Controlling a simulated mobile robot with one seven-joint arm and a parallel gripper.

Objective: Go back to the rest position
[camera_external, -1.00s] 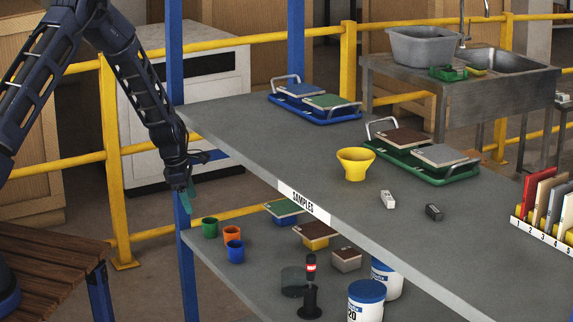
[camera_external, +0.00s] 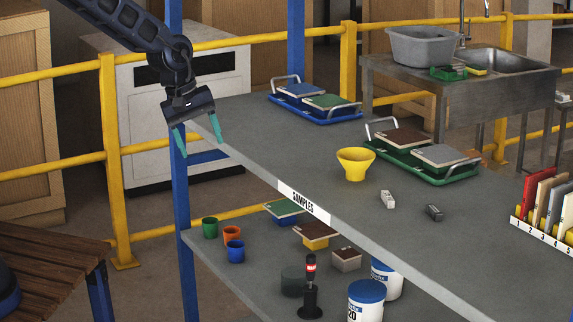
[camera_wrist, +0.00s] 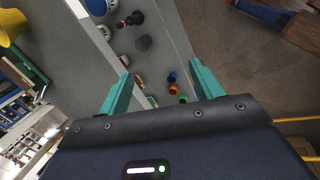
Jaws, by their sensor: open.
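My gripper (camera_external: 198,138) is open and empty, with its two teal fingers spread and pointing down. In the external view it hangs at the left end of the grey upper shelf (camera_external: 250,130), in front of the blue post. In the wrist view the gripper (camera_wrist: 160,90) shows both fingers apart with nothing between them. My arm reaches in from the upper left.
Small cups, including an orange cup (camera_external: 232,234), stand on the lower shelf (camera_external: 255,275). A wooden bench (camera_external: 45,260) is at left. Yellow railings run behind.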

